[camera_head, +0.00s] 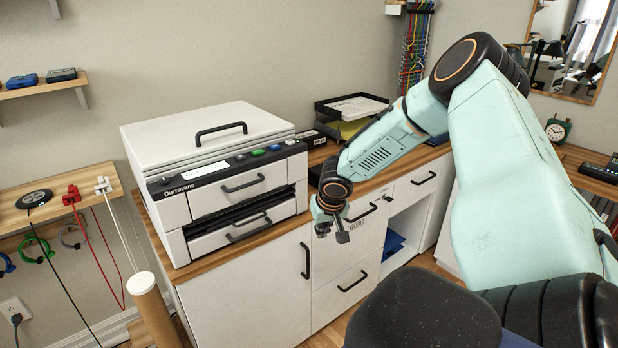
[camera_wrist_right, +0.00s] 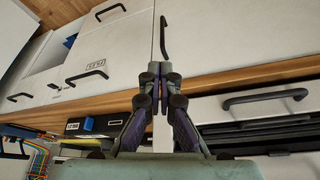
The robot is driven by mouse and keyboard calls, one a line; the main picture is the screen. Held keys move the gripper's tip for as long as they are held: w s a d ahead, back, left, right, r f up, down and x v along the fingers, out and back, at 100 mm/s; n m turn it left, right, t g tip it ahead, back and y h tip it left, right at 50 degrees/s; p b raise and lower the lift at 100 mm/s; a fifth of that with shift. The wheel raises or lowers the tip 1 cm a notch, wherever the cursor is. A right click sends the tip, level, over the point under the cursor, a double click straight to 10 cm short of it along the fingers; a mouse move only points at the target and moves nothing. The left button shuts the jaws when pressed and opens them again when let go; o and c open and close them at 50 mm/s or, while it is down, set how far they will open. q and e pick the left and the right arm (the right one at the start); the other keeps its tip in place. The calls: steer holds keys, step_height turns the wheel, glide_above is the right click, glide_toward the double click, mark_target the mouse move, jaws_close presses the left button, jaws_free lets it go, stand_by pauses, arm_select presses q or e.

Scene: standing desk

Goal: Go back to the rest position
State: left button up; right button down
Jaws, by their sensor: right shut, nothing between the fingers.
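My right arm comes in from the right in the head view, pale green with black joints. Its gripper (camera_head: 332,230) hangs in front of the cabinet, near the drawer fronts and right of the printer. In the right wrist view the fingers of my right gripper (camera_wrist_right: 160,75) are together with nothing between them. The cabinet's door and drawer fronts lie beyond the fingertips. Whether the gripper touches the cabinet cannot be told. My left gripper is in neither view.
A white printer (camera_head: 215,152) stands on the wood-topped cabinet (camera_head: 250,292). A black paper tray (camera_head: 350,108) stands behind it. A wall shelf (camera_head: 60,205) with cables is at left. A clock (camera_head: 557,130) stands at far right. Cabinet handles (camera_head: 305,260) stick out near the gripper.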

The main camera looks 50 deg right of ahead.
steer(key=a+f+n+t+y, duration=0.1)
steer(key=a+n+t+y, duration=0.35)
steer(key=a, duration=2.05)
steer(key=s+a+f+g, duration=0.2)
steer(key=s+f, duration=0.1)
steer(key=s, duration=0.6)
steer(key=s+a+f+g+h, duration=0.1)
steer(key=s+a+f+g, duration=0.1)
steer(key=s, duration=0.8)
steer(key=s+a+f+n+g+h, duration=0.1)
steer(key=s+f+g, duration=0.3)
steer(key=s, duration=0.5)
steer(key=shift+s+a+f, duration=0.4)
steer(key=shift+a+f, duration=0.25)
steer(key=shift+f, duration=0.25)
